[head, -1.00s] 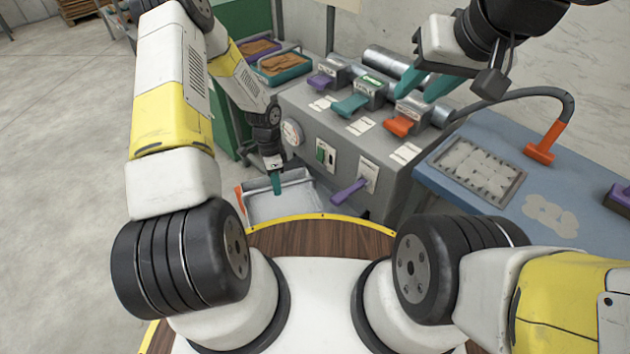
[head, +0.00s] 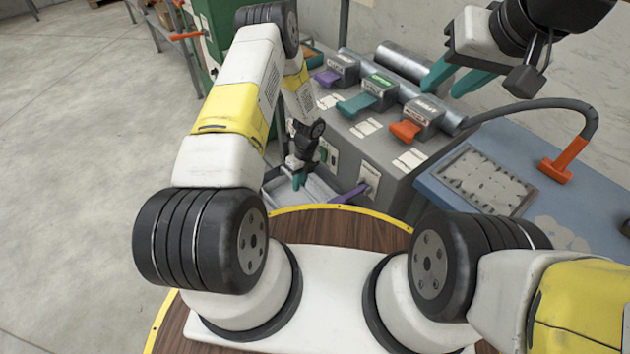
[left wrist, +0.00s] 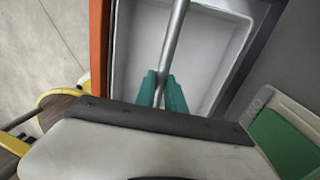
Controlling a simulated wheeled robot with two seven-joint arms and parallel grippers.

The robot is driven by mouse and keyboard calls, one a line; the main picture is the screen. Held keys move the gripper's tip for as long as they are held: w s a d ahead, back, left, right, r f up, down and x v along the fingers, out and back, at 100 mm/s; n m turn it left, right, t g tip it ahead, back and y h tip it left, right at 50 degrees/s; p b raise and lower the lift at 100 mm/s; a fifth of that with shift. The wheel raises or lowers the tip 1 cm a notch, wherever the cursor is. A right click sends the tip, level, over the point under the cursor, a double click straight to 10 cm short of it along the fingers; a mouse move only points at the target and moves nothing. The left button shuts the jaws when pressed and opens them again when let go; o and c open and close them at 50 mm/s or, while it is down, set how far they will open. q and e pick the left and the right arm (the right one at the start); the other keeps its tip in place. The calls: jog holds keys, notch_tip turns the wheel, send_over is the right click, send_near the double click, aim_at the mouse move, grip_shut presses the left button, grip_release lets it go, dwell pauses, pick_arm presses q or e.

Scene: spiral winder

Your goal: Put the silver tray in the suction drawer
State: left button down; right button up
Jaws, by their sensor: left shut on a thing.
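The silver tray (head: 318,190), a shallow pale-walled pan, lies low at the front of the grey machine in the head view, partly hidden by my left arm. In the left wrist view the tray (left wrist: 215,45) fills the top middle, with a round silver bar (left wrist: 176,40) running across it. My left gripper (head: 299,180) points down over the tray; its teal fingers (left wrist: 163,90) are shut on the bar. An orange strip (left wrist: 99,45) lies along the left side, a dark edge along the right. I cannot tell tray from drawer walls exactly. My right gripper (head: 455,78) is open and empty, above the machine.
The grey machine (head: 385,165) has purple, teal (head: 356,103) and orange (head: 406,130) levers on top and a purple lever (head: 350,193) on its front, close right of the tray. A blue table (head: 560,195) with an orange-ended hose (head: 565,160) stands right. Floor at left is clear.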

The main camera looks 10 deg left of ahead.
aim_at(301, 201)
pick_arm(q)
notch_tip(301, 201, down, 11)
jog(key=shift+w+r, duration=0.1)
dwell(0.4)
jog(key=c, duration=1.4)
grip_release()
